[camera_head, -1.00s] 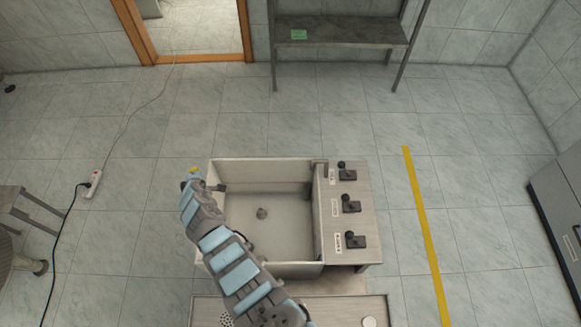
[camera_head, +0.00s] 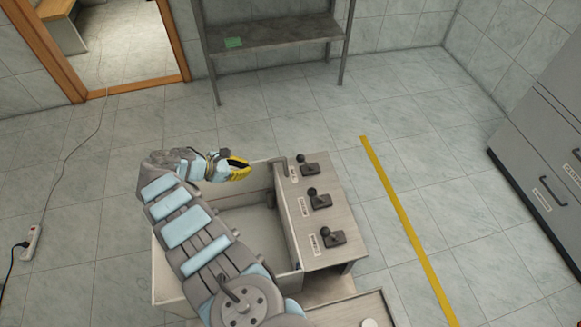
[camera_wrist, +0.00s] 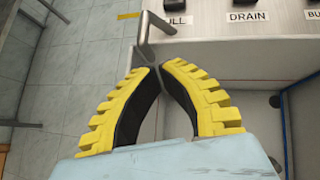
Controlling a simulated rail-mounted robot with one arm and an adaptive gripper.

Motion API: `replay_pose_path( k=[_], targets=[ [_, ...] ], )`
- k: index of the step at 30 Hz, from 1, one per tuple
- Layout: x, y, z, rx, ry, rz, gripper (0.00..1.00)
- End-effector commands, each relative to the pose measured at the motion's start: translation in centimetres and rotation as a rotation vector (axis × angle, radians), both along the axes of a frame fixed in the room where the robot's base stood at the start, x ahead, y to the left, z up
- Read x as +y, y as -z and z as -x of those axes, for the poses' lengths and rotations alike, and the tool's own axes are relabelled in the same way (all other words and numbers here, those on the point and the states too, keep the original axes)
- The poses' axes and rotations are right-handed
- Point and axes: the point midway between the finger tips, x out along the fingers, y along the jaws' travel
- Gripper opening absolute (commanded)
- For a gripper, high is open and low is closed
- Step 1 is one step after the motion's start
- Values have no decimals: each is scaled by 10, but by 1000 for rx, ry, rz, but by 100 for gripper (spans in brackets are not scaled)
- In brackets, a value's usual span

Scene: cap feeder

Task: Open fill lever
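The fill lever (camera_head: 310,166) is black with a round knob, the farthest of three levers on the basin's side panel in the head view. In the wrist view only its dark base (camera_wrist: 174,4) shows at the top edge, above a partly cut-off label (camera_wrist: 173,19). My gripper (camera_head: 247,168) is over the basin's far end, left of the lever and apart from it. In the wrist view, the yellow fingertips (camera_wrist: 155,68) converge and look shut with nothing held. The lever's knob is out of the wrist view.
A grey metal spout (camera_wrist: 147,35) stands just beyond my fingertips. The drain lever (camera_head: 319,198) and another lever (camera_head: 331,236) sit nearer on the same panel. The basin (camera_head: 285,262) lies partly under my arm. Floor right of the panel is clear to a yellow line (camera_head: 400,215).

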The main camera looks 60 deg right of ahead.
Motion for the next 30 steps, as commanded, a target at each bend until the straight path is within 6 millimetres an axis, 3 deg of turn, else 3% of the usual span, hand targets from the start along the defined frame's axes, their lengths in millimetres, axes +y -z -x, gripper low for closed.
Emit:
replay_pose_path(
  k=[6, 18, 23, 30],
  targets=[
    [-6, -14, 22, 87, 47, 5, 0],
    [-7, -15, 24, 94, 51, 5, 0],
    [-13, -9, 29, 93, 51, 4, 0],
    [-38, 14, 51, 92, 53, 4, 0]
  ],
)
